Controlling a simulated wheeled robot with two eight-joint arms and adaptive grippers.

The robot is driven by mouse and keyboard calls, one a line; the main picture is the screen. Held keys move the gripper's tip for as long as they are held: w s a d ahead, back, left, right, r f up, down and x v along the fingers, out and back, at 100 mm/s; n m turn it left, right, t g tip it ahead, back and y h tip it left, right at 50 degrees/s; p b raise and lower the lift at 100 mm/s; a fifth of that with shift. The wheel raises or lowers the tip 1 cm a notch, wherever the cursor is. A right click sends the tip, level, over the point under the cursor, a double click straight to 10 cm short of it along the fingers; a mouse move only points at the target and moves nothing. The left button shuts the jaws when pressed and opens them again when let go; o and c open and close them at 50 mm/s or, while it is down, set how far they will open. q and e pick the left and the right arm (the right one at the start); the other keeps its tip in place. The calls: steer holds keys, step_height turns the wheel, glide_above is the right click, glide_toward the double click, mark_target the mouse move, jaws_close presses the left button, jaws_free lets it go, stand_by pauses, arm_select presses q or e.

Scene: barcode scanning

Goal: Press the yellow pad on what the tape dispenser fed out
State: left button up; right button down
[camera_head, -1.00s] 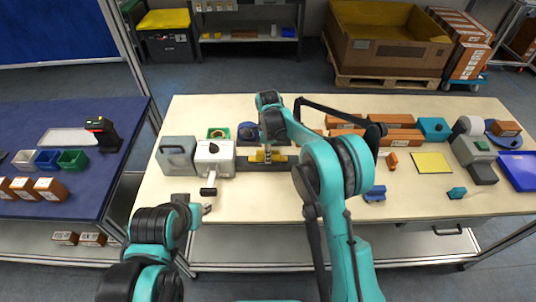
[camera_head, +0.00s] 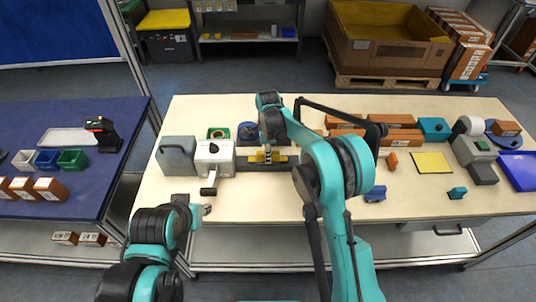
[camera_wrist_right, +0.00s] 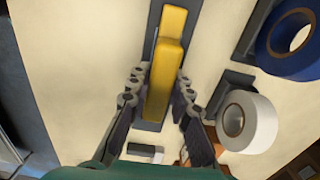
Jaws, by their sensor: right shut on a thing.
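The yellow pad (camera_head: 278,159) is a long yellow block over a dark grey strip on the cream table, in the head view. My right gripper (camera_head: 267,157) is shut on it; the wrist view shows the yellow pad (camera_wrist_right: 166,70) between the two fingers. I cannot tell whether its underside touches the strip. A white machine (camera_head: 213,158) with a black lever stands at the strip's left end and looks like the tape dispenser. Any tape under the pad is hidden. My left gripper (camera_head: 206,209) is low near the table's front edge, too small to read.
A blue tape roll (camera_wrist_right: 292,38) and a white roll (camera_wrist_right: 246,122) stand close beside the right gripper. A grey box (camera_head: 178,157) is left of the white machine. Brown boxes (camera_head: 393,136) and a flat yellow square (camera_head: 432,162) lie to the right. The table's front middle is clear.

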steer(key=shift+r+p, duration=1.95)
steer(key=shift+r, duration=1.55)
